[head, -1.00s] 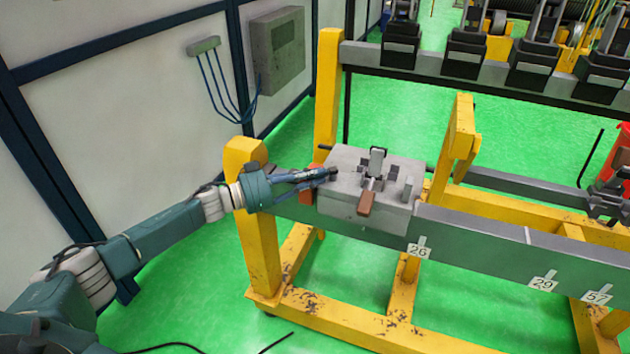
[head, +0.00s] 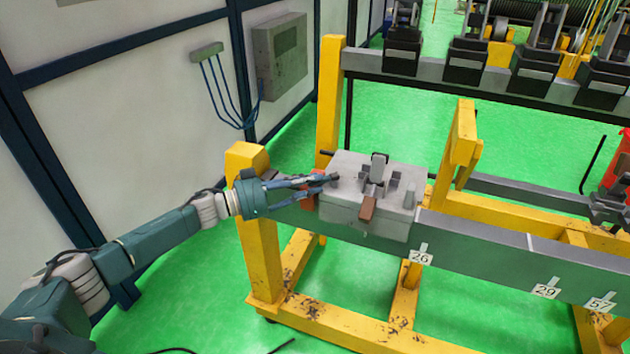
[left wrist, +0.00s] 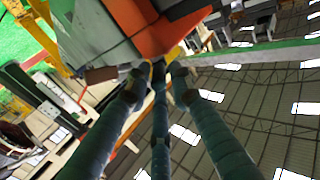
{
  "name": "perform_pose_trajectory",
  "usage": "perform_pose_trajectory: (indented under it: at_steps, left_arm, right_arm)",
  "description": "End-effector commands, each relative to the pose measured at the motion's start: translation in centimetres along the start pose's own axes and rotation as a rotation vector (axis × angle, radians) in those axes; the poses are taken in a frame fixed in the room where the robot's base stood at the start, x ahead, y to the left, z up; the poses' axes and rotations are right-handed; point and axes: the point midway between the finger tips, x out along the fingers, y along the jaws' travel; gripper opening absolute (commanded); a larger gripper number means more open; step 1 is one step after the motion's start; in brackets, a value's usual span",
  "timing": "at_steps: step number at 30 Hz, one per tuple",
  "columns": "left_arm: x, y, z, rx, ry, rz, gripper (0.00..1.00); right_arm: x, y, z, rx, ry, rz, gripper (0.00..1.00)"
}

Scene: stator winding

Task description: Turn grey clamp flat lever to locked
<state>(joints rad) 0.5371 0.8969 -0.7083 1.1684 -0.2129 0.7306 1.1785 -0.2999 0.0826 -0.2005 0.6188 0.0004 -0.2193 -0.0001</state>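The grey clamp (head: 345,208) is a block on the long grey beam. A dark upright lever (head: 379,166) stands on its top, and a brown-tipped piece (head: 367,209) hangs over its front. I cannot tell for certain which part is the flat lever. My left gripper (head: 322,186) is at the clamp's left side, by an orange part (head: 301,189). Its fingers look spread, with nothing visibly held; contact is unclear. In the left wrist view, its slightly separated fingertips (left wrist: 157,72) lie just below the orange part (left wrist: 165,28) and grey block (left wrist: 92,28). My right gripper is not visible.
The grey beam (head: 480,245) runs right on a yellow frame (head: 259,225). A second rail with several dark clamps (head: 402,52) lies behind. A panelled wall with a grey box (head: 280,58) stands at the left. The green floor is open around the frame.

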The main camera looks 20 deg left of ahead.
Motion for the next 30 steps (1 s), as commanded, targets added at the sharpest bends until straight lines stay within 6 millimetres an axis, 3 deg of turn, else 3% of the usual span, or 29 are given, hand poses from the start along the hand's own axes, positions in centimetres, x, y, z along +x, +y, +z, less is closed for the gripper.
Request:
perform_pose_trajectory:
  at_steps: [9,15,26,27,30]
  left_arm:
    - [-6.9,0.0,0.1,0.0,-0.003,-0.001,0.22]
    - [-9.7,-0.1,0.0,0.0,0.0,-0.002,0.22]
    - [-10.5,-0.1,-0.2,0.001,0.003,0.0,0.22]
    - [-10.5,-0.1,-0.2,0.001,0.003,0.0,0.2]
    - [-10.3,0.2,-0.1,0.017,0.004,-0.001,0.0]
  right_arm:
    - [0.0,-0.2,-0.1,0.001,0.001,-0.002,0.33]
    - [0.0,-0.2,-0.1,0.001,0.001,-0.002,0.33]
    - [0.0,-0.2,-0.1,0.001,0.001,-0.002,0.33]
    - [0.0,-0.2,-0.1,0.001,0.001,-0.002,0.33]
    - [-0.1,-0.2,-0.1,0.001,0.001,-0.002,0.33]
